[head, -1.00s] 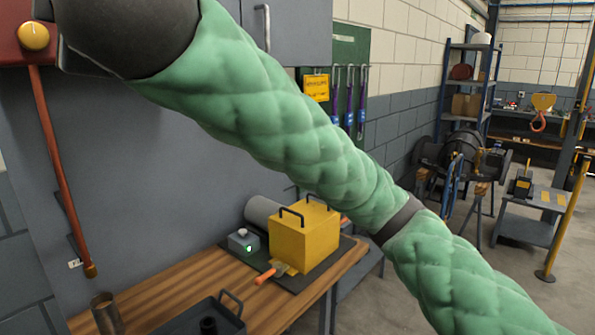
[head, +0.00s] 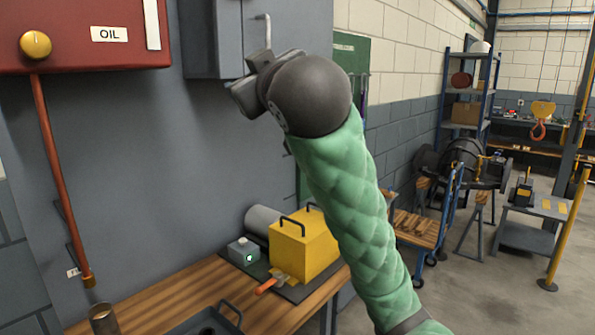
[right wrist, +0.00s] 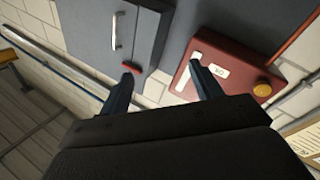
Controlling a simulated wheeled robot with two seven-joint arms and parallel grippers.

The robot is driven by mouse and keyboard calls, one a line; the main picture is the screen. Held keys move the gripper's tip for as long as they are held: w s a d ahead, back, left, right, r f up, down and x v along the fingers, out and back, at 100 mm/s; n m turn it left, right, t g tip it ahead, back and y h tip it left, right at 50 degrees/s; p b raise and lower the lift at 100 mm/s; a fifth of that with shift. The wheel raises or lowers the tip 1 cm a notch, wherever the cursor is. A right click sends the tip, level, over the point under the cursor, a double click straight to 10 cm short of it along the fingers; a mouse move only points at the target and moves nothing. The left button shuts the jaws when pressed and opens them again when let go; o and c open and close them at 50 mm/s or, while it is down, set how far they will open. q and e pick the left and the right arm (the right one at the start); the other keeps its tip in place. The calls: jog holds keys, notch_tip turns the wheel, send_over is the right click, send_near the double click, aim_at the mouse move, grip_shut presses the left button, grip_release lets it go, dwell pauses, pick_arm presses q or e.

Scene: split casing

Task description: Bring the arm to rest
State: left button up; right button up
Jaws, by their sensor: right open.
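My right arm, in a green quilted sleeve, rises from the bottom right of the head view. It ends in a dark round wrist with my right gripper (head: 250,88) at its left, in front of the grey wall cabinet. In the right wrist view the two fingers of the right gripper (right wrist: 162,88) stand wide apart with nothing between them. Beyond them are the grey cabinet and the red oil box. My left gripper is not in view.
The red oil box (head: 85,40) and grey cabinet (head: 212,45) are on the wall. On the wooden bench (head: 165,297) stand a yellow casing (head: 305,250), a small grey box (head: 243,252), an orange-handled tool (head: 267,286), a dark tray (head: 215,322) and a metal cup (head: 103,319).

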jog(key=w+d+f+m+g+h, duration=0.1)
jog(key=w+d+f+m, duration=0.15)
jog(key=f, duration=0.55)
jog(key=w+d+f+m+g+h, duration=0.1)
jog(key=w+d+f+h, duration=0.2)
jog(key=f, duration=0.6)
jog(key=w+d+f+m+g, duration=0.1)
jog(key=w+d+f+m, duration=0.15)
jog(key=d+f, duration=0.4)
jog(key=s+d+f+m+g+h, duration=0.1)
jog(key=s+d+f+g, duration=0.1)
jog(key=f, duration=1.1)
jog(key=s+d+f+g+h, duration=0.1)
jog(key=d+f+g, duration=0.15)
jog(key=f, duration=1.05)
jog(key=s+d+f+m+g, duration=0.1)
jog(key=s+d+f, duration=0.15)
jog(key=f, duration=0.35)
jog(key=s+d+f+g, duration=0.1)
jog(key=s+f, duration=0.3)
jog(key=f, duration=0.3)
jog(key=s+d+f+g, duration=0.1)
jog(key=s+f+g, duration=0.2)
jog(key=s+f, duration=0.9)
jog(key=s+d+f+m+g+h, duration=0.1)
jog(key=s+f+g, duration=0.2)
jog(key=s+f, duration=0.9)
jog(key=s, duration=0.6)
jog(key=shift+s+d, duration=0.15)
jog(key=shift+d, duration=0.2)
